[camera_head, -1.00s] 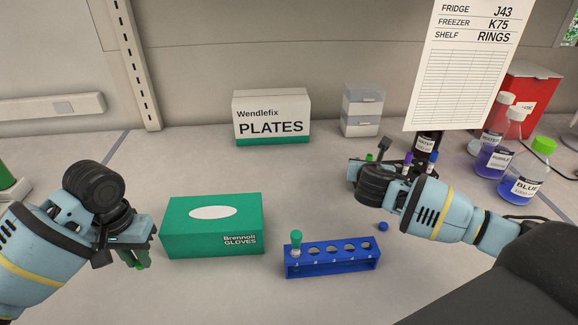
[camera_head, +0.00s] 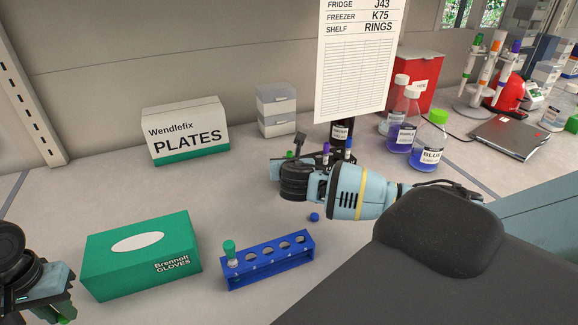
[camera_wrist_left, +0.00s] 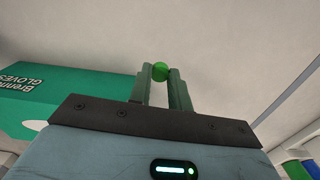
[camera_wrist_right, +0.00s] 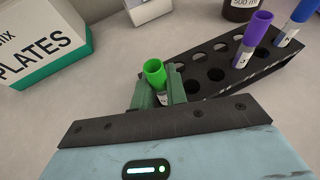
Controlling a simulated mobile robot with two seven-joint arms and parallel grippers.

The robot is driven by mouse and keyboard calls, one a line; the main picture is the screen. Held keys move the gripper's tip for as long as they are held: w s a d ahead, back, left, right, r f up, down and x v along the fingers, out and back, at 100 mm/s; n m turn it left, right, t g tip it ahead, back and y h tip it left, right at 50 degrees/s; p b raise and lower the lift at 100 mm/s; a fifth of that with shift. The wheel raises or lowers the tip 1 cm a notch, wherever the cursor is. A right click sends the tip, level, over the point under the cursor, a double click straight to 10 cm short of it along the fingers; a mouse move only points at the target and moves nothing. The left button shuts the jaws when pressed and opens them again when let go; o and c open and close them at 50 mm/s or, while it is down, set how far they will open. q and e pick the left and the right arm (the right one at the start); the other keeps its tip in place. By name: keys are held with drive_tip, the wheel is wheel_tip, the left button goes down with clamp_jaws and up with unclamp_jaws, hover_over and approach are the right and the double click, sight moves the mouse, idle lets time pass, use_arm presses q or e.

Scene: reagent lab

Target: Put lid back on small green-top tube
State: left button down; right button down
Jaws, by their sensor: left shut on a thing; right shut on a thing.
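My left gripper (camera_wrist_left: 161,82) is shut on a small round green lid (camera_wrist_left: 160,71); in the head view this gripper (camera_head: 62,312) is at the lower left edge, beside the glove box. My right gripper (camera_wrist_right: 157,92) is shut on a small tube with a bright green top (camera_wrist_right: 155,72). The tube's top looks open, with a hollow visible inside. The tube stands between the fingers next to a black rack (camera_wrist_right: 205,92); whether its lower end is in a hole is hidden. In the head view the green top (camera_head: 289,155) shows just behind my right wrist.
The black rack holds a purple-top tube (camera_wrist_right: 257,28) and a blue-top tube (camera_wrist_right: 300,12). A blue rack (camera_head: 268,265) holds a dark green-top tube (camera_head: 229,250). A blue cap (camera_head: 315,217) lies on the bench. A glove box (camera_head: 145,255) and a plates box (camera_head: 187,133) stand left.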

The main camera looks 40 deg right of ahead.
drive_tip(key=shift+r, duration=0.1)
use_arm(q)
drive_tip(key=shift+f, duration=0.25)
use_arm(e)
wheel_tip(320, 180, up, 7)
use_arm(q)
drive_tip(key=shift+r, duration=0.1)
use_arm(e)
drive_tip(key=s+a, duration=1)
drive_tip(key=s, duration=0.4)
drive_tip(key=shift+s+a, duration=0.25)
drive_tip(key=shift+s, duration=0.05)
